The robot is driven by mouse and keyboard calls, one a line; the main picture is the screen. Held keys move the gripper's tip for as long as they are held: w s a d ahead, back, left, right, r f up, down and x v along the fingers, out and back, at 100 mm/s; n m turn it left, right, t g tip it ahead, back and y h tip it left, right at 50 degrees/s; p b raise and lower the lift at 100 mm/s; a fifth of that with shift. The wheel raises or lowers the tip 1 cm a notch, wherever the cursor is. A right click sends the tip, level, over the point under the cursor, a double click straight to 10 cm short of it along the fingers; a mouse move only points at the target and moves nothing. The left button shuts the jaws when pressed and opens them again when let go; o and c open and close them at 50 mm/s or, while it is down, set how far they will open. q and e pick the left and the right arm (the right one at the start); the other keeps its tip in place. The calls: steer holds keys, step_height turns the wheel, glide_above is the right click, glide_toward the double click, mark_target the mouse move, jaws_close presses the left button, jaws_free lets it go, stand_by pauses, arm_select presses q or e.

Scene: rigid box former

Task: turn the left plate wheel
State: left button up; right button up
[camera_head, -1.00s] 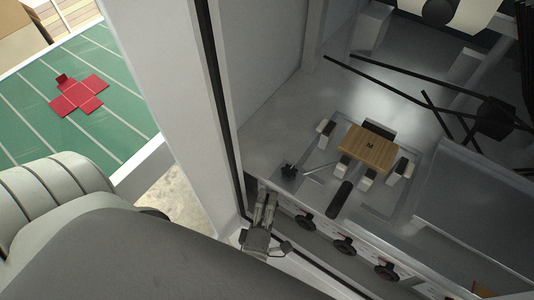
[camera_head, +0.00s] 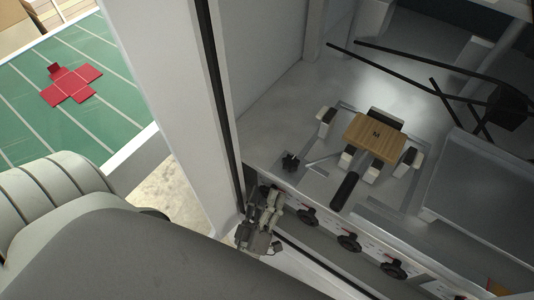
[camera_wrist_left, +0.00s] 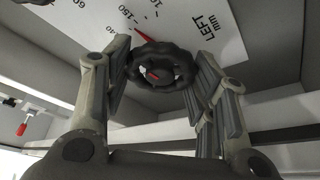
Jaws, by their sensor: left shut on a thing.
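The left plate wheel (camera_wrist_left: 160,68) is a black lobed hand wheel on a white dial plate marked "LEFT mm" (camera_wrist_left: 208,28) in the left wrist view. A red pointer (camera_wrist_left: 148,33) on the dial lies near the 150 mark. My left gripper (camera_wrist_left: 162,60) is shut on the wheel, with one finger on each side of its rim. In the head view my left gripper (camera_head: 270,200) is at the left end of the machine's front panel and hides this wheel. My right gripper is not in view.
More black wheels (camera_head: 307,216) line the panel to the right. Behind them a wooden block (camera_head: 375,138) sits among white-and-black blocks on the metal bed. A white post (camera_head: 172,90) stands left of the machine. A red cross-shaped blank (camera_head: 70,85) lies on a green belt.

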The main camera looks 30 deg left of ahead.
arm_select(q)
steer(key=shift+f+m+h, duration=0.1)
steer(key=shift+m+h, duration=0.2)
steer(key=shift+m, duration=0.5)
steer(key=o, duration=1)
steer(key=shift+t, duration=0.3)
steer(key=shift+o, duration=0.2)
steer(key=v, duration=1.2)
steer(key=shift+s, duration=0.15)
